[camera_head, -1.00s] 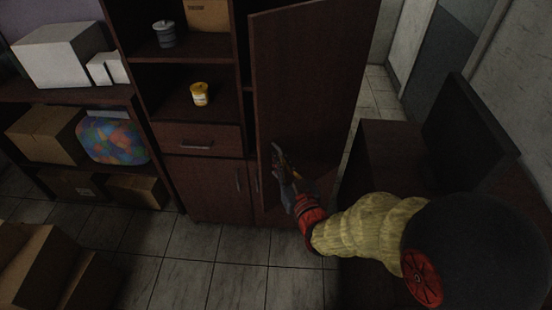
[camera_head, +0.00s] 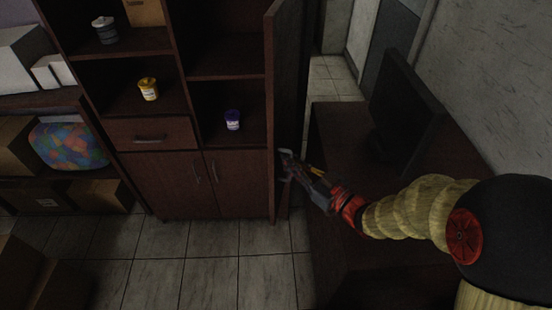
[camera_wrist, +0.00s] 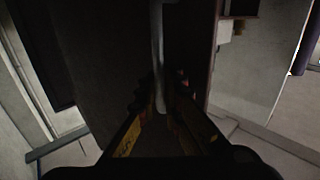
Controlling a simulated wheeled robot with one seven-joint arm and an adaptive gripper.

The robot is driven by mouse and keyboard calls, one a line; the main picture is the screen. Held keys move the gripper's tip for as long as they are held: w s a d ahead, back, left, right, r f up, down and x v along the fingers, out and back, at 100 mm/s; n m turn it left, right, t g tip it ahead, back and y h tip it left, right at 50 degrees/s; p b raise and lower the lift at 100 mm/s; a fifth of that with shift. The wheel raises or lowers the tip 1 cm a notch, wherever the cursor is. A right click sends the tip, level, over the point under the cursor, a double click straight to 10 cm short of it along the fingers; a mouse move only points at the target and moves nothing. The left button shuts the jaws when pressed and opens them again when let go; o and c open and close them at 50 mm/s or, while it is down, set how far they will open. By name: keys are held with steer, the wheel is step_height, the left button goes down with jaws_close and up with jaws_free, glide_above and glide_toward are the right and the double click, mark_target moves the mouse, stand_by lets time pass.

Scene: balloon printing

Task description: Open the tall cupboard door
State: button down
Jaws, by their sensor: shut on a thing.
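The tall cupboard door (camera_head: 271,110) stands swung out, seen almost edge-on in the head view, with the right-hand shelves exposed to its left. My gripper (camera_head: 289,166) is at the right side of the door, at its metal handle (camera_head: 286,152). In the wrist view the pale bar of the handle (camera_wrist: 157,50) runs down between the two fingers of my gripper (camera_wrist: 160,98), which is shut on it. The dark door face (camera_wrist: 105,60) fills the left middle of the wrist view. The door's hinge side is hidden in the head view.
A purple jar (camera_head: 232,119) stands on an inner shelf, and a yellow jar (camera_head: 148,88) on the shelf to its left. A dark desk (camera_head: 345,125) with a monitor (camera_head: 405,100) is close on the right. Tiled floor (camera_head: 200,260) lies clear in front.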

steer(key=w+d+n+g+y+p, duration=0.2)
steer(key=d+n+g+y, duration=0.1)
steer(key=d, duration=1)
steer(key=shift+w+d+n+g+y, duration=0.15)
steer(key=shift+d+n+g+y, duration=0.2)
steer(key=shift+n+g, duration=0.75)
steer(key=shift+m+g, duration=0.3)
steer(key=c, duration=2)
jaws_free()
steer(key=shift+d, duration=0.1)
steer(key=v, duration=1.2)
steer(key=shift+r, duration=0.1)
